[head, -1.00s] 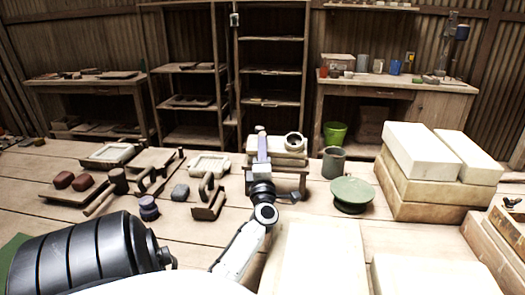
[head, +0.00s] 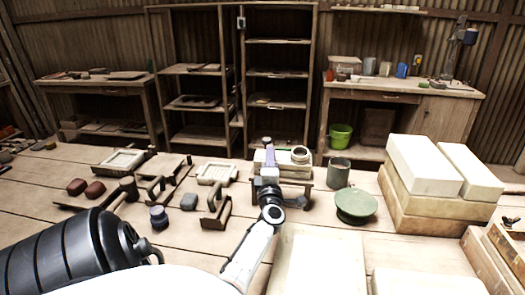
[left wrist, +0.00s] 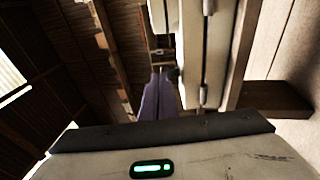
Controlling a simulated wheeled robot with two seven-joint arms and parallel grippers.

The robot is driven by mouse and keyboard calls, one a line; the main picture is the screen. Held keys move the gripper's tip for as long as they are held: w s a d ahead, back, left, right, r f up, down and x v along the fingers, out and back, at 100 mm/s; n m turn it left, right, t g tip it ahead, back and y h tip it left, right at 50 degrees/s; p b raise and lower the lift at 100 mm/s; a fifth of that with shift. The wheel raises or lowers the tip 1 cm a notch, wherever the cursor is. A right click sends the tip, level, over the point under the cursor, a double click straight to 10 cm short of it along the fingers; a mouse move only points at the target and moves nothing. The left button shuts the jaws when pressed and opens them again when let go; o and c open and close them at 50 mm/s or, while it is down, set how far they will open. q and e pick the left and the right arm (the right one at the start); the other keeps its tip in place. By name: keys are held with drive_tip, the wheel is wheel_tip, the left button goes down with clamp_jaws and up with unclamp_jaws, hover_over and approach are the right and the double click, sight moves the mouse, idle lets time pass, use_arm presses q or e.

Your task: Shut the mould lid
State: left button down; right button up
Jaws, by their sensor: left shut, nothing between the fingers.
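A pale, block-like mould (head: 283,164) sits on a small wooden stand in the middle of the head view. My right gripper is not in view.
Large pale blocks (head: 425,165) are stacked farther right. Trays, wooden tools and dark lumps crowd the table to the left. A pale slab (head: 318,260) lies in front.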

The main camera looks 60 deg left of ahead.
use_arm(q)
drive_tip(key=shift+w+a, duration=0.45)
drive_tip(key=shift+a, duration=0.05)
drive_tip(key=shift+r, duration=0.2)
idle(0.3)
drive_tip(key=shift+s+d+p, duration=0.1)
drive_tip(key=shift+d+p, duration=0.2)
drive_tip(key=s+d+r+p, duration=0.1)
drive_tip(key=s+d+p, duration=0.3)
drive_tip(key=d, duration=0.4)
drive_tip(key=shift+s+r, duration=0.15)
drive_tip(key=shift+s, duration=0.35)
